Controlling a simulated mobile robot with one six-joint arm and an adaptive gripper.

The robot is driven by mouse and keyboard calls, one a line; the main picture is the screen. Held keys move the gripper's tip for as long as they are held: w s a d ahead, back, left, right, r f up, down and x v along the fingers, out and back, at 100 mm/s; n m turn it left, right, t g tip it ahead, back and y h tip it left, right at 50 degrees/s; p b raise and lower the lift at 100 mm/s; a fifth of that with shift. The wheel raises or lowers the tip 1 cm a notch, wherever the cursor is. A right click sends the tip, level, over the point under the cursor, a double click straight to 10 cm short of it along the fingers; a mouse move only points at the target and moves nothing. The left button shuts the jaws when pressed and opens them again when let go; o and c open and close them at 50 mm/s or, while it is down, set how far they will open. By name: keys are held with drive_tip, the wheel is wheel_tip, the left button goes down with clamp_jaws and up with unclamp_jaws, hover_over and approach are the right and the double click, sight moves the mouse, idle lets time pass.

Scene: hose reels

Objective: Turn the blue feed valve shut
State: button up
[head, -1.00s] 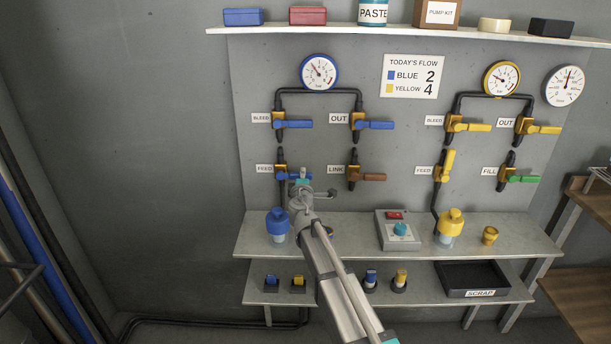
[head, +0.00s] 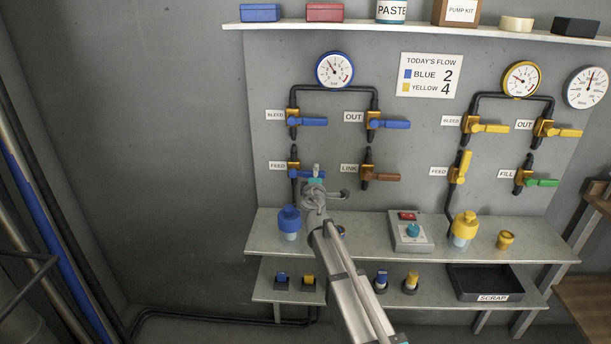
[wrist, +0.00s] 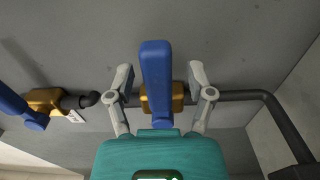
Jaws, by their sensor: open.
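The blue feed valve (head: 295,172) is on the left panel pipe beside the FEED label. Its blue handle lies across the pipe, partly hidden by my gripper (head: 316,178) in the head view. In the wrist view the blue handle (wrist: 156,65) stands between the two fingers of my gripper (wrist: 161,85), over a brass valve body (wrist: 175,98). The fingers are apart, one on each side of the handle, with a visible gap on both sides.
Blue bleed (head: 310,121) and out (head: 390,124) valves are above, and the brown link valve (head: 382,177) is to the right. A shelf (head: 350,222) below holds a blue-capped bottle (head: 289,222).

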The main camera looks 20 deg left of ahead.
drive_tip(key=shift+d, duration=0.1)
drive_tip(key=v, duration=1.2)
idle(0.6)
drive_tip(key=d+f+m+g+h, duration=0.3)
drive_tip(key=d+f+m+h, duration=0.15)
drive_tip(key=d, duration=0.75)
drive_tip(key=w+d+f+m+g+h, duration=0.1)
drive_tip(key=d+f+m+g+h, duration=0.15)
drive_tip(key=d+m, duration=0.65)
drive_tip(key=d+f+m+g+h, duration=0.2)
drive_tip(key=d+f+h, duration=0.25)
drive_tip(key=d, duration=1.05)
drive_tip(key=s+d+f+m+g+y, duration=0.2)
drive_tip(key=s+d+f+m+g, duration=0.15)
drive_tip(key=s+d+g, duration=0.35)
drive_tip(key=s+d+f+m+g+y, duration=0.25)
drive_tip(key=s+d+f, duration=0.2)
drive_tip(key=s, duration=0.35)
wheel_tip(320, 180, up, 19)
drive_tip(key=p, duration=1.8)
drive_tip(key=shift+s+d+y, duration=0.15)
drive_tip(key=shift+s+y, duration=0.15)
drive_tip(key=shift+s, duration=0.05)
